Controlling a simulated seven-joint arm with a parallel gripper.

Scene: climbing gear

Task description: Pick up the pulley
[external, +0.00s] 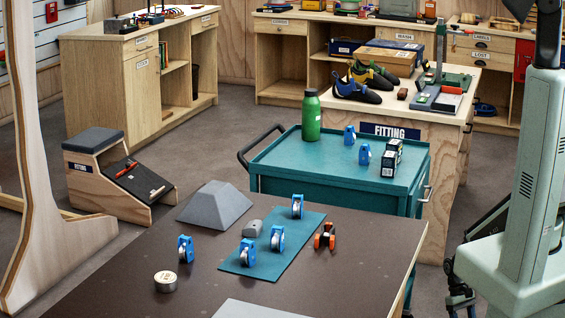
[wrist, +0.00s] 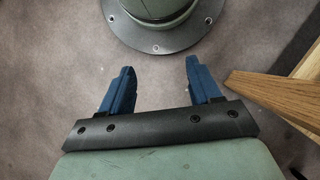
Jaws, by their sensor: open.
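Several blue pulleys with silvery wheels stand on the dark table; I cannot tell which one the task means. One pulley (external: 185,249) is on the bare top at the left. Three others, a front one (external: 247,253), a middle one (external: 277,239) and a back one (external: 297,207), are on a teal mat (external: 262,262). Two similar blue items (external: 350,135) (external: 365,154) stand on the teal cart behind. My gripper (wrist: 159,68) is open and empty in the wrist view, its blue fingers apart over the floor. No pulley shows there, and I cannot make out the gripper in the external view.
The table (external: 120,260) also holds a grey wedge block (external: 214,204), a small grey piece (external: 253,228), an orange-black item (external: 325,237) and a tape roll (external: 165,281). The cart (external: 290,165) carries a green bottle (external: 311,117). A wooden edge (wrist: 270,95) lies right of my fingers.

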